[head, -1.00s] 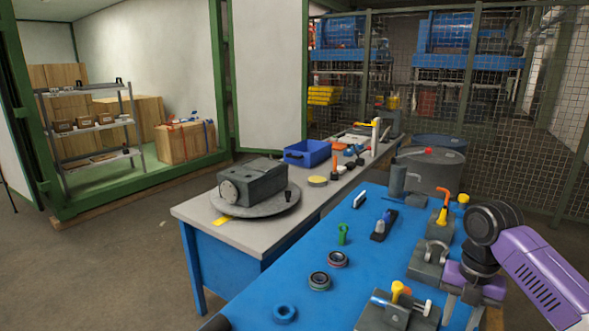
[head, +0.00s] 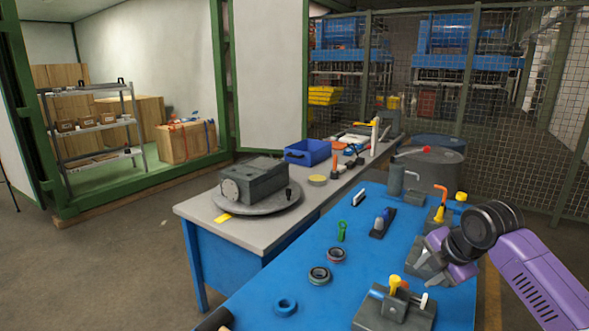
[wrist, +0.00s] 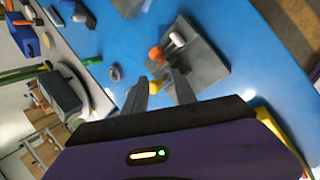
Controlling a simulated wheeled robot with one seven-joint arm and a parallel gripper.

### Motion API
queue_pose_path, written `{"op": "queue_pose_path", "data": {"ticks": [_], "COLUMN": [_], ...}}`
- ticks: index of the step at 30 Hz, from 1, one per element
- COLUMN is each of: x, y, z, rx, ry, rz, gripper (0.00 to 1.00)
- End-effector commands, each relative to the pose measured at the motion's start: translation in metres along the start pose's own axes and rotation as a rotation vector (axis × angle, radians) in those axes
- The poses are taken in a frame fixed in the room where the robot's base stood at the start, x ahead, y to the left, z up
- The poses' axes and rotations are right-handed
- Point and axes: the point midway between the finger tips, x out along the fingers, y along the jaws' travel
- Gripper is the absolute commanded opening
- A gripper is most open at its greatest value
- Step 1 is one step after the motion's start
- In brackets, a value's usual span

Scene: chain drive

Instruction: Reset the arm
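My gripper (head: 432,260) is at the right side of the blue table (head: 260,303) in the head view, above the fixtures there, with its fingers pointing left and down. In the wrist view the two grey fingers of my gripper (wrist: 158,88) are apart with nothing held between them. Beyond the fingertips is a grey fixture block (wrist: 200,60) with an orange-topped knob. My purple arm (head: 540,275) comes in from the right edge.
A dark fixture with a yellow knob (head: 395,284) stands at the table's near edge. Several rings, a green tool (head: 341,231) and a small block lie on the table. A grey bench (head: 208,228) with a motor-like unit (head: 255,182) stands left. Drums stand behind.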

Motion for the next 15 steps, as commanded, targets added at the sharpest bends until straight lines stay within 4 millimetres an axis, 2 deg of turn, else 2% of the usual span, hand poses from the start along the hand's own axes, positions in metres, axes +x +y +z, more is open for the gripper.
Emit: {"op": "queue_pose_path", "data": {"ticks": [3, 9, 12, 15], "x": [0.007, 0.002, -0.006, -0.017], "y": [0.03, 0.066, 0.071, 0.068], "z": [-0.03, -0.085, -0.11, -0.13], "rx": [0.178, 0.524, 0.702, 0.871], "ry": [0.032, 0.169, 0.259, 0.349], "rz": [0.187, 0.487, 0.614, 0.723], "gripper": [0.33, 0.33, 0.33, 0.33]}}
